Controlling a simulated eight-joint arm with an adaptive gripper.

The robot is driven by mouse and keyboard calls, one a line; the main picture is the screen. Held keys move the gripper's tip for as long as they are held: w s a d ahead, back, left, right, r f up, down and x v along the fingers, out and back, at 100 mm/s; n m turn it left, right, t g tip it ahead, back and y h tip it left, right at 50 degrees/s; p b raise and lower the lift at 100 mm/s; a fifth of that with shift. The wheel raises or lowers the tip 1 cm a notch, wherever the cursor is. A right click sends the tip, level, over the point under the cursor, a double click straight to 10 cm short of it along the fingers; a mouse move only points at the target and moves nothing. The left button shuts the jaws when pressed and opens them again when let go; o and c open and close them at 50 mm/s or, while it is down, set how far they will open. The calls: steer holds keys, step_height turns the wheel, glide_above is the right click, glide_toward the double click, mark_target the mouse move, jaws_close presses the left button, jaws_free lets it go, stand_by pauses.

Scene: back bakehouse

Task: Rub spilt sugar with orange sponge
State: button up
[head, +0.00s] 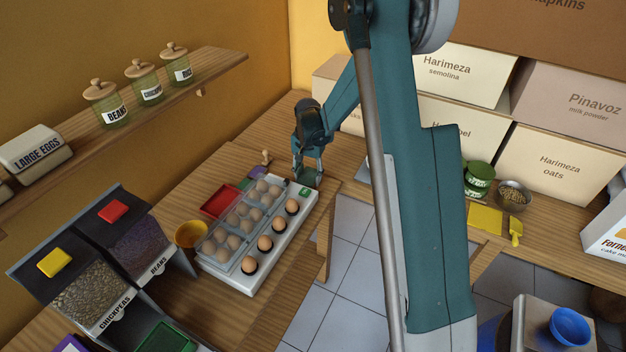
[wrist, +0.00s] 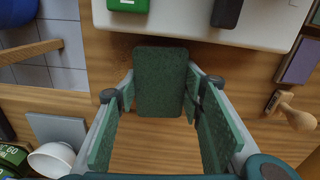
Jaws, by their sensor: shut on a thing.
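My gripper (wrist: 158,92) is shut on a dark green rectangular pad (wrist: 160,70) in the wrist view. The pad lies between the two fingertips, with its broad face toward the camera. I see no orange on it, and its other faces are hidden. In the head view my gripper (head: 308,170) is low over the wooden counter, just behind the far end of the white egg tray (head: 228,276). I cannot tell whether the pad touches the wood. I cannot make out any spilt sugar in either view.
The egg tray's edge (wrist: 205,28) is close by the pad. A wooden-knobbed tool (wrist: 295,112) lies to its right and a purple block (wrist: 298,62) beyond. A red tray (head: 220,201) and yellow bowl (head: 191,234) flank the eggs. The counter edge drops to floor tiles (head: 345,250).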

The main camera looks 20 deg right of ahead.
mark_target(329, 186)
steer(key=shift+w+d, duration=0.7)
steer(key=shift+d, duration=0.25)
steer(key=shift+s+d+f, duration=0.25)
steer(key=shift+s+f, duration=0.05)
steer(key=shift+s, duration=0.05)
steer(key=shift+s+d+r, duration=0.15)
steer(key=shift+s+d, duration=0.1)
steer(key=shift+s+d+b, duration=0.35)
steer(key=shift+s+d, duration=1.25)
steer(key=shift+d, duration=0.05)
steer(key=shift+s+d, duration=0.25)
steer(key=shift+s, duration=0.05)
steer(key=shift+s+d+b, duration=0.2)
steer(key=shift+s+b, duration=0.05)
steer(key=shift+b, duration=0.05)
steer(key=shift+w+a+b, duration=0.45)
steer(key=shift+w+a, duration=2.25)
steer(key=shift+w, duration=0.05)
steer(key=shift+r+p, duration=1.45)
steer(key=shift+r, duration=2.7)
